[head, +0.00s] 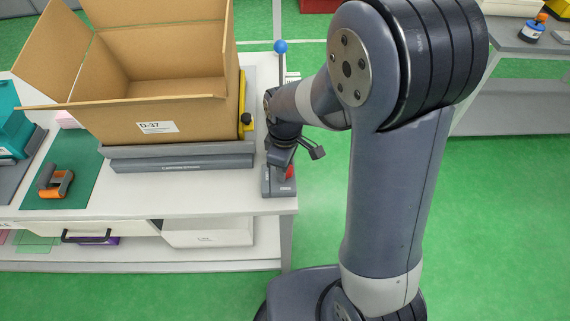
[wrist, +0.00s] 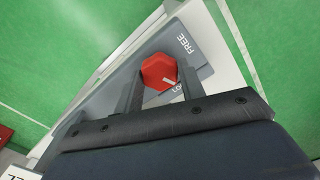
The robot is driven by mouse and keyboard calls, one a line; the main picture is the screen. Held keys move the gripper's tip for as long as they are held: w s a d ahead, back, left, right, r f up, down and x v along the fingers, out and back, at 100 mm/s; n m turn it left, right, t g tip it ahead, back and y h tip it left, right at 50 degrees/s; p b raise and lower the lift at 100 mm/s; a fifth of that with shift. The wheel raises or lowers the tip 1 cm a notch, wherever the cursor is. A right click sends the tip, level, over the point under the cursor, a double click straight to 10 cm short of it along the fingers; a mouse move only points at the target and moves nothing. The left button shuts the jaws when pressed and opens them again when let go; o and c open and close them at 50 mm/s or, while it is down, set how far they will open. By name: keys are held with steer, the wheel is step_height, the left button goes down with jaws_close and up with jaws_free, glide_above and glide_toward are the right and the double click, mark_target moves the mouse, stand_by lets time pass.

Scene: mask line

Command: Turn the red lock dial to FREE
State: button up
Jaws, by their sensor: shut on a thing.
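The red lock dial (wrist: 159,72) is a hexagonal knob with a white pointer line, on a grey plate (wrist: 205,68). The word FREE is printed on the plate, and a second label is partly hidden by my gripper. In the wrist view the pointer aims toward the lower right, nearer the partly hidden label than FREE. My gripper (wrist: 159,88) is shut on the dial, one finger on each side. In the head view a sliver of the red dial (head: 289,172) shows below my gripper, at the table's right front corner.
A lever with a blue knob (head: 281,46) stands behind my gripper. An open cardboard box (head: 190,112) marked D-37 sits on a grey scale-like base to the left. A green mat (head: 75,178) with an orange-handled tool lies farther left. Green floor is open on the right.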

steer(key=n, duration=1.3)
steer(key=shift+b, duration=0.35)
steer(key=shift+n, duration=0.4)
steer(key=o, duration=1)
steer(key=shift+r, duration=0.1)
step_height(320, 180, up, 11)
steer(key=shift+f, duration=0.15)
step_height(320, 180, down, 11)
steer(key=shift+r, duration=0.1)
